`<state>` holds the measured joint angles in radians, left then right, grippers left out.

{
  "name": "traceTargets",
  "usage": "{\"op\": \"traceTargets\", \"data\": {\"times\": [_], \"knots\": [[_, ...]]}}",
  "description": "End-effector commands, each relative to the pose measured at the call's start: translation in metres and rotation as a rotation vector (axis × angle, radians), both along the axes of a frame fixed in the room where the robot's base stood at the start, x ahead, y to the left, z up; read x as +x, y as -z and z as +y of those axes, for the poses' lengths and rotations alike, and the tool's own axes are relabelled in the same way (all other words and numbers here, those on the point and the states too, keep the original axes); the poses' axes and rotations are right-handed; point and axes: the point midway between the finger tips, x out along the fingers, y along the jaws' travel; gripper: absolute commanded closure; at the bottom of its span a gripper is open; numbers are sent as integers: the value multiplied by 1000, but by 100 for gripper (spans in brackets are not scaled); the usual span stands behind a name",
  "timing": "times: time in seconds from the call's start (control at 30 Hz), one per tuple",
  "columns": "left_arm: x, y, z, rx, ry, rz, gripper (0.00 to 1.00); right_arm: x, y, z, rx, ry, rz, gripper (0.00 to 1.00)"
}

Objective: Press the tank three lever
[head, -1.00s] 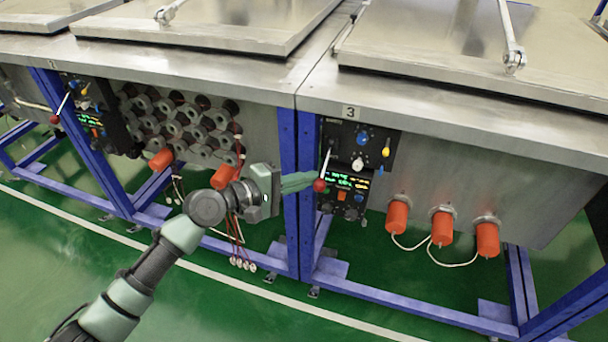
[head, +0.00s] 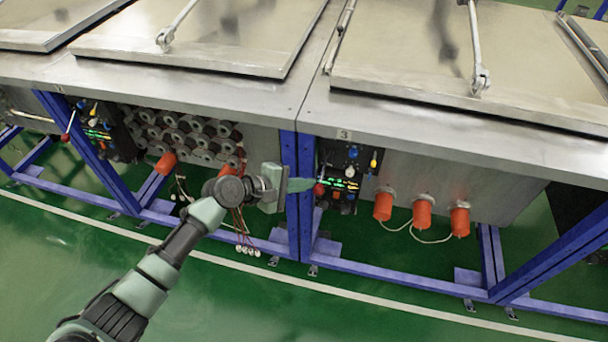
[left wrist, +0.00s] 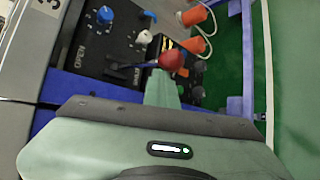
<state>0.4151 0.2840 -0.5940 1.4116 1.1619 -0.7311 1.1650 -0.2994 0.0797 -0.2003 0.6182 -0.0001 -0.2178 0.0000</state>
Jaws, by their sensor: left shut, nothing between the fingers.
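The tank three lever ends in a red ball (head: 319,189) at the left side of the black control panel (head: 352,157), under the "3" plate (head: 343,134). In the left wrist view the red ball (left wrist: 172,60) sits just beyond my fingertips, and the dark lever arm (left wrist: 130,67) runs left from it across the panel. My left gripper (head: 311,185) is shut and empty, its green fingers (left wrist: 161,92) pointing at the ball. The tips are at or very close to the ball; I cannot tell whether they touch. My right gripper is out of view.
The tank three lid (head: 430,95) lies flat on the steel top. A blue post (head: 305,210) stands behind my left gripper. Orange plugs (head: 422,213) with white cables hang right of the panel. Another panel with a raised red-ball lever (head: 66,136) is at left. Green floor in front is clear.

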Motion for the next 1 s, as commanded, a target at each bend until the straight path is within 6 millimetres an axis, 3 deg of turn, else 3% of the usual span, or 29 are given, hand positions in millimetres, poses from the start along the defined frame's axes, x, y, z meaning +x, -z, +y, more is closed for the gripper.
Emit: {"op": "traceTargets", "data": {"times": [0.03,0.6,0.9,1.0], "knots": [[-3,-7,-3,2,7,22,100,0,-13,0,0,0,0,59],[-2,-48,-5,95,9,374,100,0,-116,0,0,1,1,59],[3,-61,-8,101,12,411,100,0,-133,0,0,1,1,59],[3,-59,-8,102,11,411,100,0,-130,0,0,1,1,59]]}}
